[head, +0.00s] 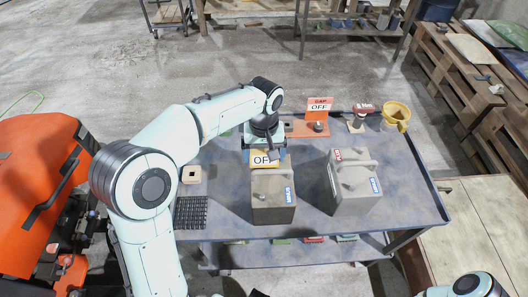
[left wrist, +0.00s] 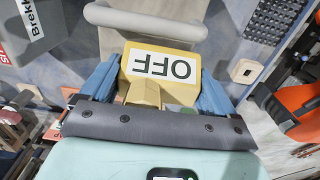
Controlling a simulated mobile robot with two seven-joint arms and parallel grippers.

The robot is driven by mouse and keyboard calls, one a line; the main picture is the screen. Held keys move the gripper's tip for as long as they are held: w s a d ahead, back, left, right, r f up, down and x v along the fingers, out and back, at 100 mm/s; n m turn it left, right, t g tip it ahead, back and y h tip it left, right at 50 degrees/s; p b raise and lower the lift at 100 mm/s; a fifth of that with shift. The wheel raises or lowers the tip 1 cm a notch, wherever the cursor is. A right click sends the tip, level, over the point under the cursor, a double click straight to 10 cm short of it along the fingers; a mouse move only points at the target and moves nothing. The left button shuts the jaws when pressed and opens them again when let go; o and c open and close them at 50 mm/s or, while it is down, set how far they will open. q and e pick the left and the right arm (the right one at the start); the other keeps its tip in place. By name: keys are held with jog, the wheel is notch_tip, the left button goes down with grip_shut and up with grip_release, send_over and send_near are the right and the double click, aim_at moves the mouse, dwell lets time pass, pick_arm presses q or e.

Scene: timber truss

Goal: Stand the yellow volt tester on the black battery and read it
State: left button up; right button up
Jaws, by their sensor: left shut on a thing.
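The yellow volt tester (head: 258,164) has a white display reading OFF; it also shows in the left wrist view (left wrist: 160,66). My left gripper (head: 266,153) is shut on it, with blue fingers on either side of it (left wrist: 157,84). The tester is at the far side of a grey, handled battery-like box (head: 273,208) with a blue label. Whether it touches the box is unclear. A second grey box (head: 352,195) with red and blue labels stands to the right. Neither box looks black. My right gripper is out of view; only part of that arm shows at lower right.
The blue-grey table (head: 405,205) also holds an orange sign reading GAP OFF (head: 319,105), a red-topped item (head: 363,109), a yellow cup-like vessel (head: 396,115), a black grid (head: 190,213) and a small beige block (head: 191,174). Orange machinery (head: 35,190) stands left, pallets (head: 470,80) right.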

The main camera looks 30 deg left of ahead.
pick_arm(q)
jog(key=shift+f, duration=0.1)
jog(key=o, duration=0.9)
jog(key=shift+c, duration=0.2)
notch_tip(320, 180, up, 14)
jog(key=p, duration=0.2)
jog(key=shift+f+p, duration=0.25)
jog(key=shift+p, duration=0.05)
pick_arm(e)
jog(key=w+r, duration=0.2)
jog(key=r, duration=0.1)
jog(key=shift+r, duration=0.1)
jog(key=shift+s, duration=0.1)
